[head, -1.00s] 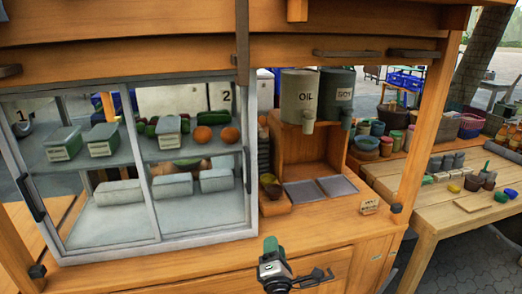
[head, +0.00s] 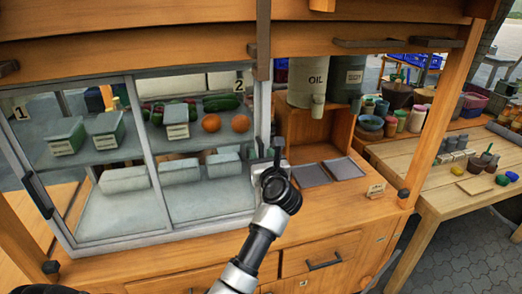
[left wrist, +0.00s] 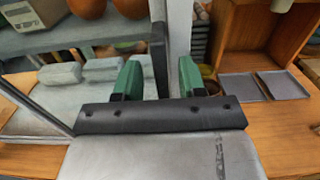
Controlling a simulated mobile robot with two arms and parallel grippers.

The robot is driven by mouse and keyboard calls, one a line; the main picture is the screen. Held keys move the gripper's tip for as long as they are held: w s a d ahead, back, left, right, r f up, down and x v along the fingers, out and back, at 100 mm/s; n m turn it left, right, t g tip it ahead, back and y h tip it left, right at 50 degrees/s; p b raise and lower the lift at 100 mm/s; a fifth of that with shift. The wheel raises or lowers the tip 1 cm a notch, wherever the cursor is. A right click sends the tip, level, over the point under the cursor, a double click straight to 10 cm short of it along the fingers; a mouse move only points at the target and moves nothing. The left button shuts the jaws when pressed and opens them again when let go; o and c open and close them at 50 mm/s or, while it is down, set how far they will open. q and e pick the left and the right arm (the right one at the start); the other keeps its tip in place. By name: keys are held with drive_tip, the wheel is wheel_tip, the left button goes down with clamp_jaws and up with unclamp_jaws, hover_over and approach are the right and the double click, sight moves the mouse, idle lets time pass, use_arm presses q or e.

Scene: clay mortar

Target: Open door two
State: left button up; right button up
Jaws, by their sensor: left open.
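Door two (head: 215,145) is the right glass door of the display case, with a "2" label (head: 239,84) at its upper right. It appears shut, its right edge at the case's right post. Its dark upright handle (head: 277,160) is at that edge, partly hidden by my gripper in the head view. My left gripper (head: 264,166) is in front of this edge. In the left wrist view, its green fingers (left wrist: 158,78) are apart, with the dark handle (left wrist: 157,50) upright between them. I cannot tell whether they touch it. My right gripper is not in view.
Door one (head: 85,160), with its own dark handle (head: 38,195), is at the left. Right of the case are two grey trays (head: 327,171), an oil container (head: 307,80) and a small sign (head: 376,191). Drawers (head: 320,255) lie below the counter.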

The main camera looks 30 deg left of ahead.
use_arm(q)
drive_tip(key=shift+x, duration=0.8)
clamp_jaws()
